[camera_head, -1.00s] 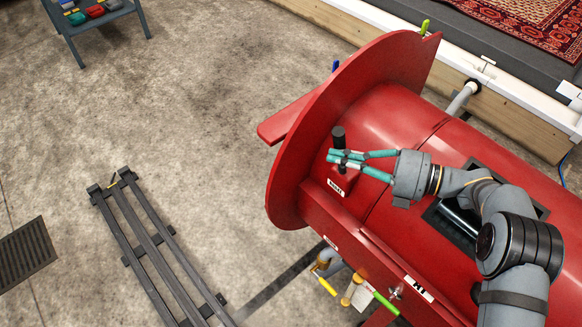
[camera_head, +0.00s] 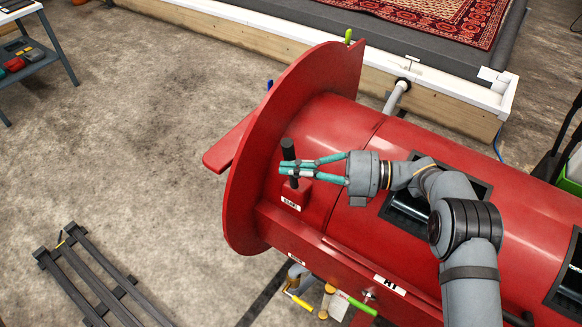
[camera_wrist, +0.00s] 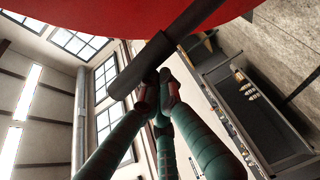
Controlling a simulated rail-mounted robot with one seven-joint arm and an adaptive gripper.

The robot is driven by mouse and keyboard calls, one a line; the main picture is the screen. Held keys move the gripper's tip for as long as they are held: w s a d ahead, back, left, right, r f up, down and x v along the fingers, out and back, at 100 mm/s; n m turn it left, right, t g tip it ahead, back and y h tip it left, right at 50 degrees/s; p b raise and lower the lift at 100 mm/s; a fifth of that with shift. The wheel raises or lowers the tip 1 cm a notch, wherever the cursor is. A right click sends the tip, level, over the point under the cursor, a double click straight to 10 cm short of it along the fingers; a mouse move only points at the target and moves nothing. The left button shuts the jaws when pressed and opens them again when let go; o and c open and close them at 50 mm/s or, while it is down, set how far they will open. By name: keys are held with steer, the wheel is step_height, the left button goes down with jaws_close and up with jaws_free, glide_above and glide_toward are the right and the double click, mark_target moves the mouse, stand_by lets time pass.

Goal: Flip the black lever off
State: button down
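The black lever (camera_head: 288,149) stands up from a small red block with a white label (camera_head: 291,204) near the left end of the red drum. It leans slightly left in the head view. In the wrist view the lever (camera_wrist: 130,79) runs diagonally across the fingertips. My gripper (camera_head: 284,168) has teal fingers that reach in from the right and come together at the lever's upper part. In the wrist view its fingertips (camera_wrist: 161,82) meet close together at the lever, which partly hides them. I cannot tell whether the lever is clamped between them.
The large red drum (camera_head: 330,125) with its round end flange (camera_head: 250,190) fills the middle. Yellow and green valve handles (camera_head: 298,300) sit below it. Dark rails (camera_head: 85,275) lie on the floor at left. A patterned rug (camera_head: 440,15) lies behind. Floor at left is open.

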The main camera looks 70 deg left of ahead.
steer(key=w+d, duration=0.5)
steer(key=d, duration=0.1)
steer(key=shift+w, duration=0.3)
stand_by(0.5)
